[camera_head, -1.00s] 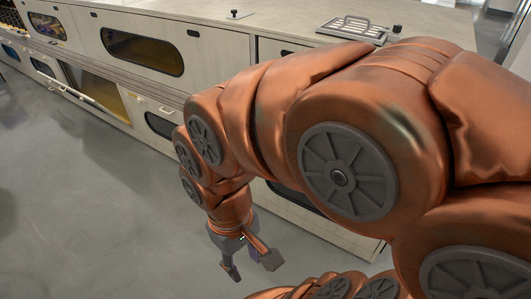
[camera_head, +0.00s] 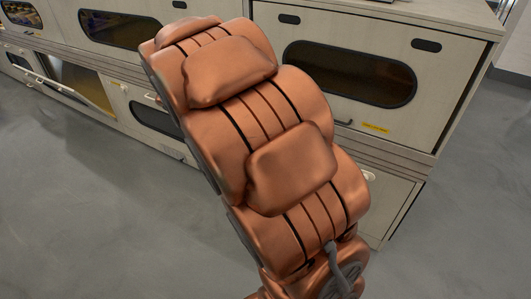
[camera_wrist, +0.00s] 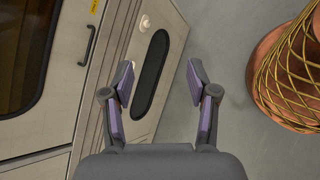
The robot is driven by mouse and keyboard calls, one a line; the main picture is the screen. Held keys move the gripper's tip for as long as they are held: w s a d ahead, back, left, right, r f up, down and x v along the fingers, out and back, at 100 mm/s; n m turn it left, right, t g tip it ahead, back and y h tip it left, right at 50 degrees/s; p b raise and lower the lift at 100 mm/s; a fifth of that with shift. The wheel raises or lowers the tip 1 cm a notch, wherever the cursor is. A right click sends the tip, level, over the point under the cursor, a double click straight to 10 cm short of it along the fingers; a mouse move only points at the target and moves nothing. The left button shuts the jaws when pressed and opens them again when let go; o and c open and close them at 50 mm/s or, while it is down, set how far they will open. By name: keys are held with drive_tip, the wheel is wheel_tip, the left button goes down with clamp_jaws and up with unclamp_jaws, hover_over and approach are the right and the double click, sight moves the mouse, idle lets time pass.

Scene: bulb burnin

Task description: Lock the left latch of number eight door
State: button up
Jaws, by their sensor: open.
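In the wrist view my gripper (camera_wrist: 160,78) is open and empty. It faces a pale lower door with a dark oval window (camera_wrist: 150,72), seen beyond and between the fingers. I cannot read a door number, so I cannot tell which is door eight. In the head view my arm hides the gripper and part of the cabinet front. A white latch (camera_head: 369,175) shows on the lower right door.
An upper door (camera_head: 400,110) with a dark window, a black handle and a yellow label is right of my arm. Its like, with a black handle (camera_wrist: 90,44), fills the wrist view's left. A lower door (camera_head: 80,84) stands open at left. Grey floor (camera_head: 90,220) in front is clear.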

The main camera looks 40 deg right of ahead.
drive_tip(key=w+d+f+n+t+h+b, duration=0.3)
drive_tip(key=w+d+f+n+h+b, duration=0.6)
drive_tip(key=w+d+f, duration=0.75)
drive_tip(key=w+d+f+n+t+y+b, duration=0.1)
drive_tip(key=w+f+n+t+b, duration=0.6)
drive_tip(key=w+f+n+b, duration=0.8)
drive_tip(key=w+d+f+m+p, duration=0.2)
drive_tip(key=w+d+f, duration=0.2)
drive_tip(key=d, duration=0.3)
drive_tip(key=shift+w+f+m, duration=0.2)
drive_tip(key=shift+f+m, duration=0.2)
drive_tip(key=shift+f, duration=0.2)
drive_tip(key=shift+c, duration=0.5)
clamp_jaws()
